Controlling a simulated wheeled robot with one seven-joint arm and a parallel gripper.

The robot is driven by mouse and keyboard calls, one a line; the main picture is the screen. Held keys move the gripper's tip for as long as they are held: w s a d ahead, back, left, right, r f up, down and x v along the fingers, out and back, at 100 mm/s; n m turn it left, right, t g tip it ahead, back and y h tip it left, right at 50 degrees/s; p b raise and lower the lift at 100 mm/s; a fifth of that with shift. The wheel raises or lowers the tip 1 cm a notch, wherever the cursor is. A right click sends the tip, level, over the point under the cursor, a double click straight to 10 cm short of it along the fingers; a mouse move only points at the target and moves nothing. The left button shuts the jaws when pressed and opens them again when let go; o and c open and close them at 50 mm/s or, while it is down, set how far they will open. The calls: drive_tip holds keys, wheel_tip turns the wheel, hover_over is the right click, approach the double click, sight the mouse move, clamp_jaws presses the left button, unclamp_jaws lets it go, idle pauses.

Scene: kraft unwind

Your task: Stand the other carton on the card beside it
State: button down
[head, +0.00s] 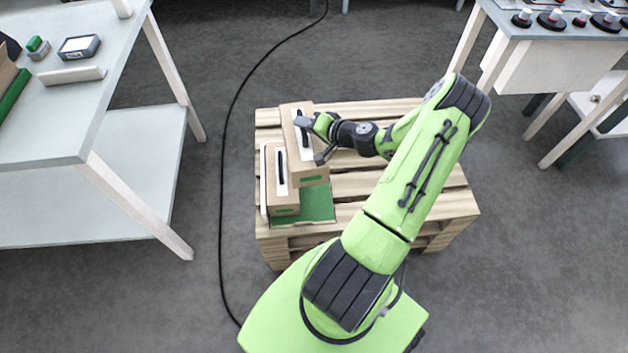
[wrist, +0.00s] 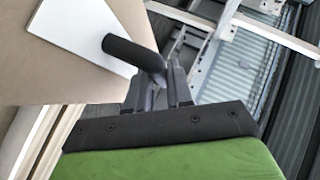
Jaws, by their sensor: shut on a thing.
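One brown carton (head: 314,171), with a white label, a dark stripe and a green mark, is in my gripper (head: 313,140). It looks upright and appears raised over the back of the green card (head: 319,205); the gap beneath it is hard to judge. The other carton (head: 284,199), similar in look, stands upright on the left part of the card, just left of the held one. The held carton hides the card's back part.
The card lies on a wooden pallet (head: 440,205), whose slats are bare to the right beneath my arm. A pale table (head: 60,125) with small items stands at left. A workbench (head: 545,75) stands at upper right. A black cable (head: 228,130) runs along the floor.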

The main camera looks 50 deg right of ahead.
drive_tip(key=d, duration=0.1)
drive_tip(key=s+d, duration=0.1)
drive_tip(key=d+f+m+h, duration=0.1)
drive_tip(key=shift+s+f, duration=0.1)
drive_tip(key=shift+s, duration=0.15)
drive_tip(key=shift+f, duration=0.3)
wheel_tip(320, 180, down, 18)
drive_tip(key=b, duration=0.6)
drive_tip(key=shift+r, duration=0.25)
drive_tip(key=c, duration=1)
unclamp_jaws()
